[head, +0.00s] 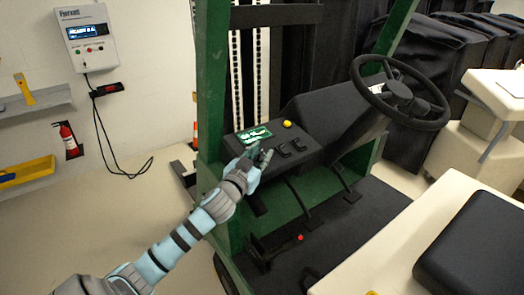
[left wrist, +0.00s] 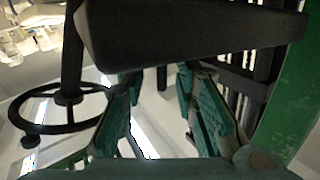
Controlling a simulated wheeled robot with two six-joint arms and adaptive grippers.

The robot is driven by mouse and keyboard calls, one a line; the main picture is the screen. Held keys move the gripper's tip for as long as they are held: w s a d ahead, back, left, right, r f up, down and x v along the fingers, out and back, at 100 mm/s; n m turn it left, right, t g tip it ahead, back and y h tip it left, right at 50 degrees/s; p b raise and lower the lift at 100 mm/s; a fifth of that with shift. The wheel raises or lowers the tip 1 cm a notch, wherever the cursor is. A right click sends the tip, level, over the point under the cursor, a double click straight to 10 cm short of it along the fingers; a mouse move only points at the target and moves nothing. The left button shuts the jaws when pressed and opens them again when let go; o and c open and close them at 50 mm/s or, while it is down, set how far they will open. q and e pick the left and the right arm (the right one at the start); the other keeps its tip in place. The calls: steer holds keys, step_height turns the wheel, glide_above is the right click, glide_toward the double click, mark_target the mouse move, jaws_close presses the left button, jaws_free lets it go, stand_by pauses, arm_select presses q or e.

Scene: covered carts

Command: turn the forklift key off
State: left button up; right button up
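The forklift's dark dash (head: 310,155) carries a green label plate (head: 254,135), a yellow button (head: 287,124) and black switches (head: 291,146). My left gripper (head: 261,154) is at the dash's front left, just below the label plate and left of the switches. In the left wrist view its two teal-padded fingers (left wrist: 158,85) are spread with a gap between them, and a dark panel spans the top. I cannot make out the key in either view; the gripper may hide it. I cannot tell whether the fingers touch the dash. My right gripper is not in view.
The steering wheel (head: 400,92) stands right of the dash; it also shows in the left wrist view (left wrist: 60,92). A green post (head: 212,85) rises close to the left of my gripper. The cream seat base (head: 400,245) fills the lower right. A red-tipped lever (head: 300,237) is near the floor.

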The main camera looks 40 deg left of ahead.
arm_select(q)
steer(key=shift+w+a, duration=0.15)
steer(key=shift+w, duration=0.2)
steer(key=c, duration=0.5)
jaws_close()
